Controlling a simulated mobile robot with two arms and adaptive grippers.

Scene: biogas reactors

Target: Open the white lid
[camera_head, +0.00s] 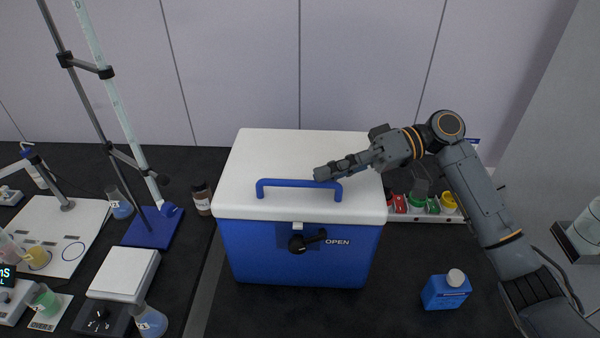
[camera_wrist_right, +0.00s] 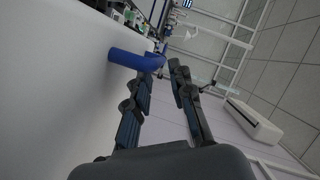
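A blue cooler box (camera_head: 255,250) stands on the dark bench with its white lid (camera_head: 270,155) lying flat and closed on top. A blue handle (camera_head: 275,183) is fixed near the lid's front edge. A black latch (camera_head: 297,243) on the front has its lever pointing right, towards the word OPEN. My right gripper (camera_head: 320,174) reaches in from the right at the handle's right half. In the right wrist view its fingers (camera_wrist_right: 162,72) are apart, with the blue handle (camera_wrist_right: 130,60) at their tips; contact is unclear. My left gripper is out of view.
A blue bottle (camera_head: 446,290) stands right of the box. A rack with coloured caps (camera_head: 430,205) lies behind my right arm. A brown bottle (camera_head: 201,198), a burette stand (camera_head: 153,227) and a white-topped device (camera_head: 125,273) are on the left. The wall is close behind.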

